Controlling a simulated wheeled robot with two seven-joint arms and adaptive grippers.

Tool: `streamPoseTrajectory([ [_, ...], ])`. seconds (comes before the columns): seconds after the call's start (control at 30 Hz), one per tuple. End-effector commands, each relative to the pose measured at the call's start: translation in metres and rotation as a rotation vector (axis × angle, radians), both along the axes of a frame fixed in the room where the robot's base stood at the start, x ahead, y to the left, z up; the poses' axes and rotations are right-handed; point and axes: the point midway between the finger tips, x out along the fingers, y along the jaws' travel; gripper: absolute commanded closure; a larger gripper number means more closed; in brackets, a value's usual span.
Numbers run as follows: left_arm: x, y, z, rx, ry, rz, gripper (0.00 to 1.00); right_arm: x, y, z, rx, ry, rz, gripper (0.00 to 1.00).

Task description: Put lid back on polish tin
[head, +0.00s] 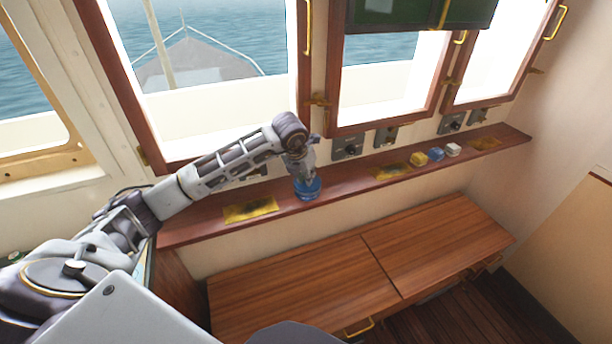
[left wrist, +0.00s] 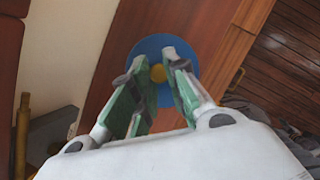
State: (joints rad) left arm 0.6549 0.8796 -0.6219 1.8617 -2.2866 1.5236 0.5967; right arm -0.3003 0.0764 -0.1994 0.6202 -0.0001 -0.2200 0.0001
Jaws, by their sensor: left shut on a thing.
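A round blue piece, which looks like the polish tin's lid (left wrist: 145,53), has a yellow knob (left wrist: 157,73) at its middle in the left wrist view. My left gripper (left wrist: 168,62) is shut on this knob from above. In the head view the blue polish tin (head: 307,190) shows on the wooden window ledge, right below my left gripper (head: 303,177). The fingers hide part of the blue top. I cannot tell whether lid and tin touch or how well they line up. My right gripper is not in view.
The narrow ledge (head: 345,180) runs under the windows. Yellow patches (head: 250,209) lie on it. A yellow block (head: 418,159), a small blue item (head: 436,154) and a white block (head: 453,149) stand farther right. Below is a clear wooden bench top (head: 290,283).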

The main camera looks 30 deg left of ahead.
Motion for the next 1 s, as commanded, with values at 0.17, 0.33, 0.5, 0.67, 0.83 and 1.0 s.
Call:
streamPoseTrajectory([
  [0.17, 0.0001, 0.0, -0.0002, 0.0, 0.0, 0.0, 1.0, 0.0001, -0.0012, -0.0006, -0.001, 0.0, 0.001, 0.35],
  [0.33, 0.0002, 0.0, -0.0012, 0.0, -0.001, 0.0, 1.0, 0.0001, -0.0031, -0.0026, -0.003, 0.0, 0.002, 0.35],
  [0.5, 0.0003, 0.0, -0.0022, 0.0, -0.001, 0.0, 1.0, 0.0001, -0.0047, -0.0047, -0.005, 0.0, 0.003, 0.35],
  [0.67, 0.0003, 0.0, -0.0028, 0.0, -0.001, 0.0, 1.0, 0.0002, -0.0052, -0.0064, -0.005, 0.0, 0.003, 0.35],
  [0.83, 0.0003, -0.0001, -0.0029, 0.0, 0.0, 0.0, 1.0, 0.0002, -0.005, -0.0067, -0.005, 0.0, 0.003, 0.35],
  [1.0, 0.0003, 0.0, -0.0028, 0.0, 0.0, 0.0, 1.0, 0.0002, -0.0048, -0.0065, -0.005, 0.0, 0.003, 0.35],
])
